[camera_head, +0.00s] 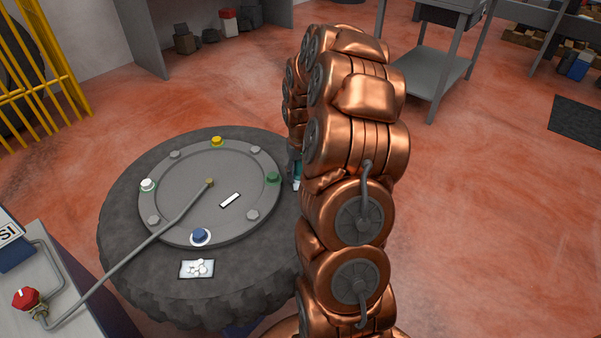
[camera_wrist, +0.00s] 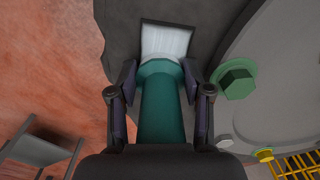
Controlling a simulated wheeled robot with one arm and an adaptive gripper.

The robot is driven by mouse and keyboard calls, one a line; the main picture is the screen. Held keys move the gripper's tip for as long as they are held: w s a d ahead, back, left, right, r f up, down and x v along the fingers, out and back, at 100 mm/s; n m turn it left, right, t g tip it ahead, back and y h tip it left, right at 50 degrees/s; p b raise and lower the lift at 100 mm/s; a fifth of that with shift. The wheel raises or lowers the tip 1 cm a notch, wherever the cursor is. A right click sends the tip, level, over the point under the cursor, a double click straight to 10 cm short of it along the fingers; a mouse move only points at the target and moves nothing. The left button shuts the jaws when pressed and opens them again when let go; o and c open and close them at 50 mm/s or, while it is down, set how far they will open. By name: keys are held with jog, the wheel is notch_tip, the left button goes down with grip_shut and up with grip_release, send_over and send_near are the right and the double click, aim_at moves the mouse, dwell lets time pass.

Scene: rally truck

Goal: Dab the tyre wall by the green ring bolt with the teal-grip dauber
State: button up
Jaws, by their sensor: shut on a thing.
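The teal-grip dauber (camera_wrist: 161,105) stands between the two dark fingers of my gripper (camera_wrist: 160,78), which is shut on its grip. The green ring bolt (camera_wrist: 237,79) is just right of the dauber. In the head view the green bolt (camera_head: 273,178) is on the right of the wheel ring, and my arm hides most of the gripper and dauber.
The tyre (camera_head: 125,260) lies flat with a grey ring (camera_head: 180,232). Blue (camera_head: 200,236), white (camera_head: 148,185) and yellow (camera_head: 216,142) bolts sit on it. A pipe (camera_head: 125,262) crosses the wheel's left.

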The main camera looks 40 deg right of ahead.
jog(key=shift+w+d, duration=0.1)
jog(key=shift+w, duration=0.05)
jog(key=shift+w+d, duration=0.45)
jog(key=shift+w, duration=0.15)
jog(key=shift+s, duration=0.1)
jog(key=shift+s+a, duration=0.6)
jog(key=shift+s, duration=0.1)
jog(key=shift+w+d, duration=0.1)
jog(key=shift+w, duration=0.05)
jog(key=shift+w+d+p, duration=0.4)
jog(key=shift+w+d, duration=0.1)
jog(key=shift+w, duration=0.15)
jog(key=shift+s+a, duration=0.1)
jog(key=shift+s, duration=0.1)
jog(key=shift+s+a+f, duration=0.15)
jog(key=shift+s+a, duration=0.4)
jog(key=shift+s, duration=0.1)
